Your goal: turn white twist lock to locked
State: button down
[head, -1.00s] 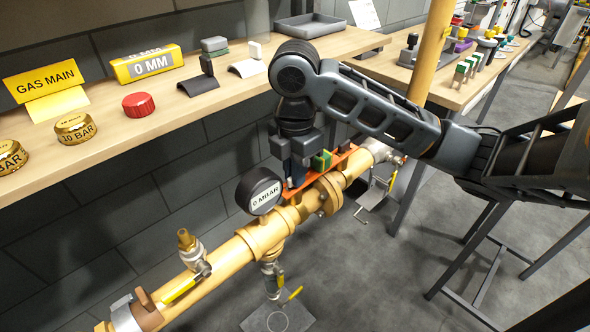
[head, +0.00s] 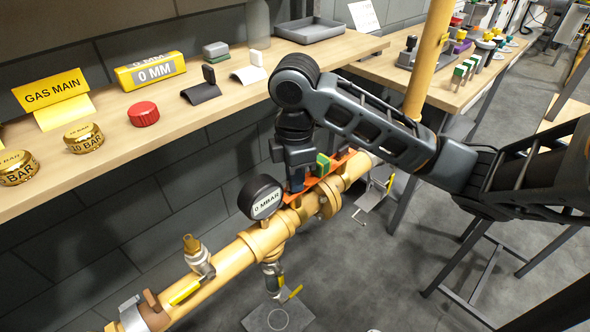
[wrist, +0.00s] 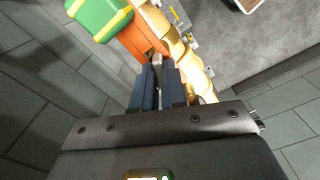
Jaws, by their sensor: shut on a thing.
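My gripper (wrist: 157,75) points down at the orange plate (head: 328,187) mounted on the yellow pipe. Its blue fingers are closed together on a small pale piece (wrist: 156,59) at the tips. This piece sits where the white twist lock could be, but the fingers hide most of it, and I cannot read its turn position. A green block with yellow edges (head: 323,165) stands on the plate beside my gripper; it also shows large in the wrist view (wrist: 98,15). In the head view, my gripper (head: 296,186) hides the held piece.
A round gauge reading 0 MBAR (head: 261,197) stands close to the left of my gripper. The yellow pipe (head: 232,255) carries valves with yellow handles. The wooden shelf (head: 190,115) behind holds a red cap (head: 143,113), brass weights and small blocks.

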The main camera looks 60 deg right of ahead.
jog(key=m+p, duration=0.2)
jog(key=m, duration=0.1)
jog(key=m+p, duration=0.2)
jog(key=m, duration=0.1)
jog(key=shift+r+m, duration=0.2)
jog(key=shift+m, duration=0.1)
jog(key=m+p, duration=0.2)
jog(key=m, duration=0.2)
jog(key=shift+f+m+p, duration=0.15)
jog(key=shift+m+p, duration=0.25)
jog(key=shift+m, duration=0.3)
jog(key=c, duration=1.2)
grip_release()
jog(key=shift+d+r, duration=0.1)
jog(key=shift+r, duration=3.75)
